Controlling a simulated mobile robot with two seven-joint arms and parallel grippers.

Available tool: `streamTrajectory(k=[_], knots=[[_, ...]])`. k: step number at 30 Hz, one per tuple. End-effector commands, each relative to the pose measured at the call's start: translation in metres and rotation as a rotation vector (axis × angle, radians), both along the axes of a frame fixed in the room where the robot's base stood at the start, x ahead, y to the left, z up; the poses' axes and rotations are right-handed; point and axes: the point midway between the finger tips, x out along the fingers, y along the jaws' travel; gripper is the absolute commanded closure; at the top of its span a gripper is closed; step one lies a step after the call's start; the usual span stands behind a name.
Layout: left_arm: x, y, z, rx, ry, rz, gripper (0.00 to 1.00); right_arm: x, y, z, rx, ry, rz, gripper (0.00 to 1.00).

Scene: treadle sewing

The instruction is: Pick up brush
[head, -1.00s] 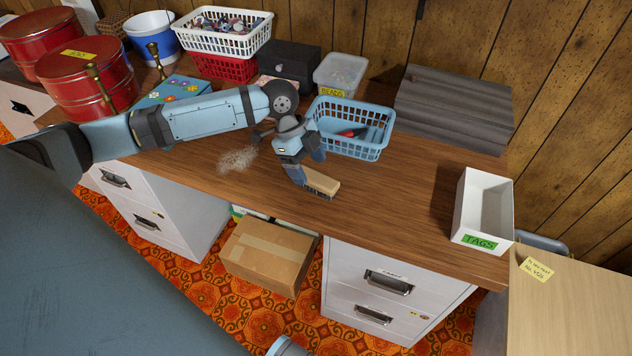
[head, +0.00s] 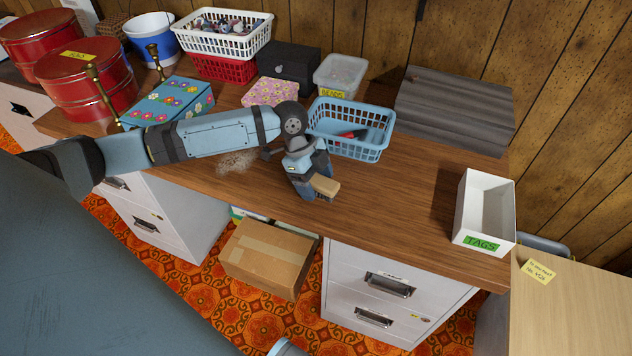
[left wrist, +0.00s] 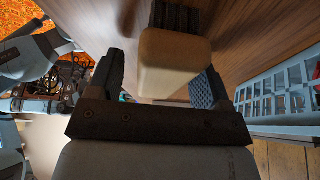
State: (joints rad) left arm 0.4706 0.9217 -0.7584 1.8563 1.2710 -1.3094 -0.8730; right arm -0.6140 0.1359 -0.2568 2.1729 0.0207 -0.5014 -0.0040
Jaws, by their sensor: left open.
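The brush (head: 325,185) has a pale wooden block and lies on the wooden desk near its front edge. My left gripper (head: 313,188) is down at the brush and hides part of it. In the left wrist view the brush (left wrist: 172,62) shows its pale block and dark bristles between the two fingers of my left gripper (left wrist: 158,82). The fingers are apart, one on each side of the block. I cannot tell whether they touch it. My right gripper is not in view.
A blue basket (head: 375,149) holding a red-handled item stands just behind the gripper. A patch of pale lint (head: 236,162) lies to the left. A white tags box (head: 468,211) stands at the right. The desk between brush and tags box is clear.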

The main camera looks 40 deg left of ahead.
Motion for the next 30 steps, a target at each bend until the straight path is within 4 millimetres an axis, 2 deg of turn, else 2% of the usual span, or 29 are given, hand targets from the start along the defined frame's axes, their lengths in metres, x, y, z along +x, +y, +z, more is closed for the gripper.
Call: streamTrajectory(k=[17,24,30], knots=[[-0.0002,0.0000,-0.0029,0.000,0.000,0.000,0.28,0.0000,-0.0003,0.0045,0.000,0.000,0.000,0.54],[-0.0001,-0.0001,-0.0028,0.000,0.000,0.000,0.80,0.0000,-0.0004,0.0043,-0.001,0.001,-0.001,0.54],[-0.0001,-0.0001,-0.0026,0.000,0.000,0.000,0.82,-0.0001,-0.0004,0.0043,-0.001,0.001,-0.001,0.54]])
